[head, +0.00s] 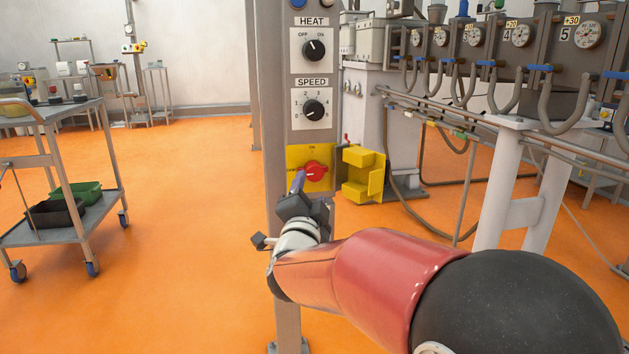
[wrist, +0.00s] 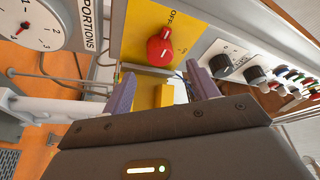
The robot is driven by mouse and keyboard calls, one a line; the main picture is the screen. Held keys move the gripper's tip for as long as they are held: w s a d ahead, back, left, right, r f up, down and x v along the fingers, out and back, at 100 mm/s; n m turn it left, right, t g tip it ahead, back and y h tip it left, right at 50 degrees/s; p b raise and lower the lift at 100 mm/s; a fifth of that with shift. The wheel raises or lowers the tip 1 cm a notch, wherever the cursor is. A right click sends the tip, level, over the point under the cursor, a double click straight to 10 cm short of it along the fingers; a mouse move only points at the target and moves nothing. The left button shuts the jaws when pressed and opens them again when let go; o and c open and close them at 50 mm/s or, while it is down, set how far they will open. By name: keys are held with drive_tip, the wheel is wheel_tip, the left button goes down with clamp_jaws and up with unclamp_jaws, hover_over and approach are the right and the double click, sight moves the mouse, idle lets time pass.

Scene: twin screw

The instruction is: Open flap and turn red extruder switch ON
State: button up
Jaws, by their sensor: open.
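The red extruder switch (head: 314,171) sits on a yellow panel (head: 296,155) on the grey post in the head view. In the wrist view, the red switch (wrist: 160,48) is just beyond my fingertips, and its pale mark points toward the OFF label. The yellow flap (head: 376,180) stands swung open to the right of the panel. A yellow block (wrist: 165,95), apparently part of the flap, shows between my fingers in the wrist view. My gripper (head: 298,182) is in front of the panel's lower left. In the wrist view my gripper (wrist: 160,72) is open, its purple fingers apart and empty.
The HEAT knob (head: 314,50) and SPEED knob (head: 313,109) are above the switch on the same post. A machine with gauges and hoses (head: 560,60) stands to the right. A grey cart (head: 75,160) stands to the left, with clear orange floor between.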

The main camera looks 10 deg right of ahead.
sight(315, 174)
drive_tip(key=x, duration=0.6)
drive_tip(key=shift+w+d+r, duration=0.15)
drive_tip(key=shift+w, duration=0.15)
drive_tip(key=c, duration=1)
